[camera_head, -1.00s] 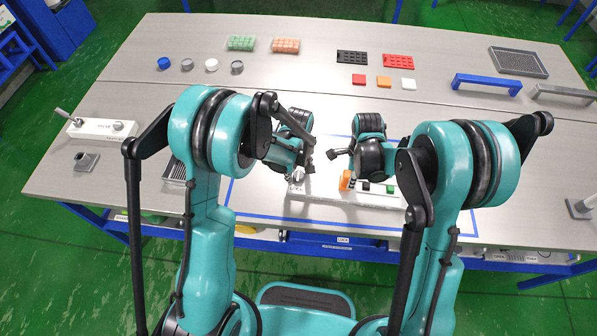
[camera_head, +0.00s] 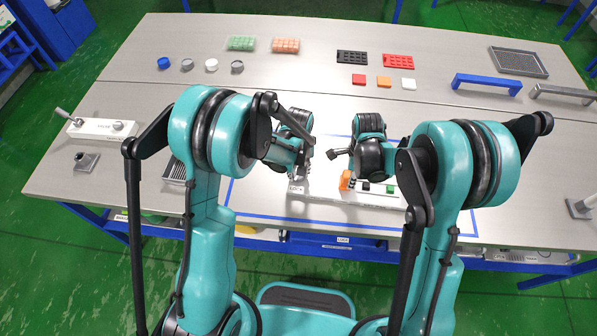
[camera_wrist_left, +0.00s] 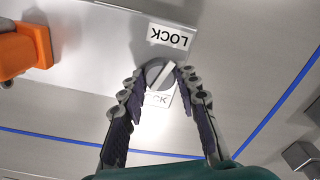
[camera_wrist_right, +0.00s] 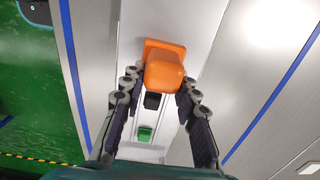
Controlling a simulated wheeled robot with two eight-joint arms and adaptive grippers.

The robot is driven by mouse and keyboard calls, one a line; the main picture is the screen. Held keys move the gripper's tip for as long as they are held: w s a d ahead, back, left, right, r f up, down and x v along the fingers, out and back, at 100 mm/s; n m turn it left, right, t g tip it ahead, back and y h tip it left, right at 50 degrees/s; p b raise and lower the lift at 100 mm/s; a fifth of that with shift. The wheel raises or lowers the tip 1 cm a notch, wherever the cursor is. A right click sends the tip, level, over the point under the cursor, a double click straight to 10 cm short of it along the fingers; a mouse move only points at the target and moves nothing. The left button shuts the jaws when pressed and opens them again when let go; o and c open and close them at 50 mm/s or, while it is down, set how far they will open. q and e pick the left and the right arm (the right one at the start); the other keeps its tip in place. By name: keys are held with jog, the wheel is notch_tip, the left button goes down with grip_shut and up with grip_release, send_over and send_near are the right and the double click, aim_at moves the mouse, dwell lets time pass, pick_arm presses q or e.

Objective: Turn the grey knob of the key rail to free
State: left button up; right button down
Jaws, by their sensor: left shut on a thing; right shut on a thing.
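The white key rail (camera_head: 325,192) lies near the front edge of the table. Its round grey knob (camera_wrist_left: 158,72) has a pale bar across it, slanting in the left wrist view. An upside-down LOCK label (camera_wrist_left: 170,36) is above the knob in that view, and another label (camera_wrist_left: 158,100) is partly hidden between the fingers. My left gripper (camera_wrist_left: 155,82) is shut on the knob, with a fingertip on each side. My right gripper (camera_wrist_right: 159,85) is shut on the orange block (camera_wrist_right: 165,68) on the rail, which also shows in the head view (camera_head: 346,180).
A black piece (camera_wrist_right: 152,100) and a green piece (camera_wrist_right: 145,133) sit on the rail beyond the orange block. Blue tape (camera_head: 228,190) borders the work area. A valve block (camera_head: 103,128) is at the left. Trays and small parts stand toward the back.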

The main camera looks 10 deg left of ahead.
pick_arm(q)
jog(key=m, duration=1.4)
jog(key=shift+m, duration=0.3)
dwell(0.3)
jog(key=o, duration=1.2)
jog(key=shift+c, duration=0.2)
notch_tip(320, 180, up, 12)
